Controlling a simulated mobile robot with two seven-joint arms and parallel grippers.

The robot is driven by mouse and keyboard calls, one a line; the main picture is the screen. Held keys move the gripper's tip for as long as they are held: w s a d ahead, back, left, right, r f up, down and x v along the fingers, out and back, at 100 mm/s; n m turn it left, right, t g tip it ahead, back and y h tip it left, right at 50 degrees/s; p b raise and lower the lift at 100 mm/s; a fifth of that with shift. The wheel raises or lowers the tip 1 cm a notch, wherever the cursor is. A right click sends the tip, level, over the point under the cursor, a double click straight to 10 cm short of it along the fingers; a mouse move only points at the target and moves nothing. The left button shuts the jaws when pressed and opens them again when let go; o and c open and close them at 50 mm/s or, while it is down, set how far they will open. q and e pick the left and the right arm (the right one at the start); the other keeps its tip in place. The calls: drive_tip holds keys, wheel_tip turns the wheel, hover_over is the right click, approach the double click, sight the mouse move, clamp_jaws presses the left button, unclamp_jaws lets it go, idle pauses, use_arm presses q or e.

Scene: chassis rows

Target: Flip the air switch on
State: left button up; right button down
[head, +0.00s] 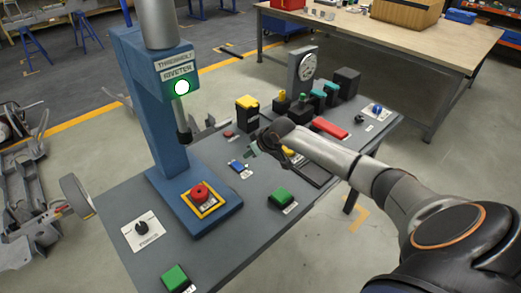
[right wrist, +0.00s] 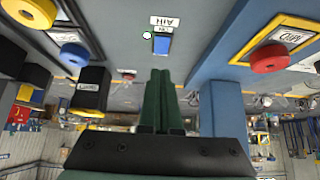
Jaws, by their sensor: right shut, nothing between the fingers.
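The air switch is a small blue rocker (head: 237,165) on the grey bench top, right of the blue riveter base. In the right wrist view the blue switch (right wrist: 162,45) shows beside its white AIR label (right wrist: 164,21), just beyond my fingertips. My right gripper (head: 253,150) is beside the switch, on its right and slightly behind it in the head view. Its green fingers are together and empty in the right wrist view (right wrist: 161,75). I cannot tell whether they touch the switch. My left gripper is not in view.
A red button (head: 200,191) on a yellow plate and a green button (head: 280,195) are nearby. Several black blocks with coloured tops stand behind my gripper.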

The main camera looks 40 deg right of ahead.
drive_tip(key=s+f+v, duration=0.1)
drive_tip(key=v, duration=0.5)
drive_tip(key=shift+s, duration=0.1)
idle(0.5)
drive_tip(key=s+a+f+n, duration=0.1)
drive_tip(key=s+a+f, duration=0.1)
drive_tip(key=s+a, duration=0.2)
drive_tip(key=s+a+f+n+g+y, duration=0.1)
drive_tip(key=s+a+f, duration=0.2)
drive_tip(key=a, duration=0.3)
drive_tip(key=s+a+f+n+g, duration=0.1)
drive_tip(key=s+a+f, duration=0.2)
drive_tip(key=s+a, duration=0.2)
drive_tip(key=shift+s+a+f, duration=0.2)
drive_tip(key=shift+a, duration=0.05)
drive_tip(key=s+a+r+m+g+h, duration=0.1)
drive_tip(key=s, duration=0.8)
drive_tip(key=s+a+r+m+g, duration=0.1)
drive_tip(key=s+a, duration=0.1)
drive_tip(key=s, duration=0.6)
drive_tip(key=w+a+f+t+y, duration=0.1)
drive_tip(key=w+a+f+t, duration=0.1)
drive_tip(key=f, duration=0.3)
drive_tip(key=w+a+f+t, duration=0.2)
drive_tip(key=f+t, duration=0.1)
drive_tip(key=f, duration=0.3)
drive_tip(key=shift+f+t+y, duration=0.2)
drive_tip(key=shift+t+y, duration=0.1)
drive_tip(key=shift+y, duration=0.1)
drive_tip(key=shift+w, duration=0.15)
